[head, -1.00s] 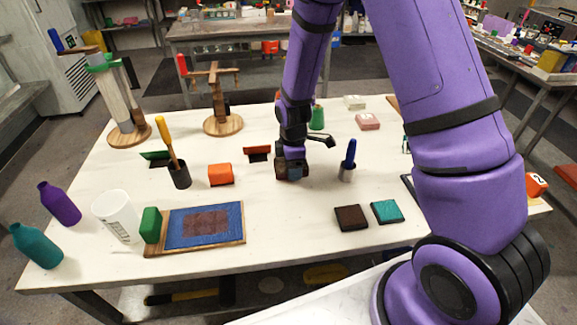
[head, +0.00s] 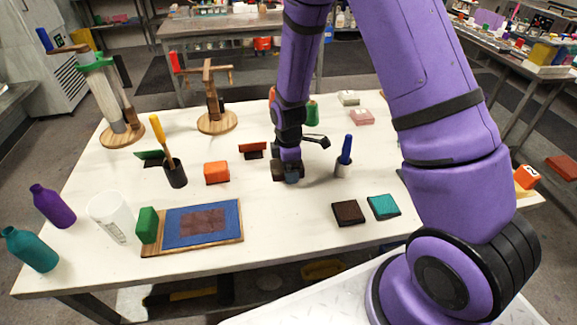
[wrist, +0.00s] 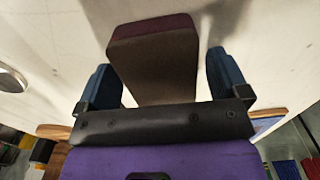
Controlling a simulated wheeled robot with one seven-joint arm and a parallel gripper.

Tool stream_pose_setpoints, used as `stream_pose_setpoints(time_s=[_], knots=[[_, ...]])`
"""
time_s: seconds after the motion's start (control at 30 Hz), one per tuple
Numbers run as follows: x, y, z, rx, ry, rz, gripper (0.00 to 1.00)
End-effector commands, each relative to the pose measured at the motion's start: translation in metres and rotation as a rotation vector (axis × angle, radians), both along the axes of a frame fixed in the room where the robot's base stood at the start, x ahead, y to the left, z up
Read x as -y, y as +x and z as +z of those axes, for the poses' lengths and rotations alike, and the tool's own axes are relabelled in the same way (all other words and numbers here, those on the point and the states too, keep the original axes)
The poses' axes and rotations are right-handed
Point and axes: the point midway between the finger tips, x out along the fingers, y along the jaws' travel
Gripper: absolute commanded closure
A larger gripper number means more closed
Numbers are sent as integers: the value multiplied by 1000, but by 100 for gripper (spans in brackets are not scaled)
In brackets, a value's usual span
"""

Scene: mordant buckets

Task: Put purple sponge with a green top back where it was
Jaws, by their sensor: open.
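My gripper (head: 287,174) is low over the middle of the white table. In the wrist view its two blue fingers (wrist: 161,82) are open, one on each side of a dark block (wrist: 155,62). The block has a dull purple-maroon face and a brown-grey face, and narrow gaps show beside it. I see no green on this block, and its other faces are hidden. I cannot tell whether it is the purple sponge with a green top. No other purple block with a green top is plain in the head view.
An orange block (head: 217,172) and a dark cup with a yellow-handled tool (head: 175,174) are to the left. A blue-topped board (head: 232,226), a dark tile (head: 348,213) and a teal tile (head: 383,207) lie in front.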

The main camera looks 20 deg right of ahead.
Motion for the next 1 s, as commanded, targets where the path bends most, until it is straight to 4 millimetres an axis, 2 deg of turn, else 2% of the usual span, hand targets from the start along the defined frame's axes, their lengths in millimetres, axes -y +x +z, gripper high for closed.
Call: stream_pose_setpoints(time_s=[0.17, 0.6, 0.8, 1.0], knots=[[0, 1, 22, 5, 1, 0, 7], [0, 1, 99, 4, 1, -1, 7], [0, 0, 116, 1, 1, -1, 7], [0, 0, 122, 3, 0, -5, 7]])
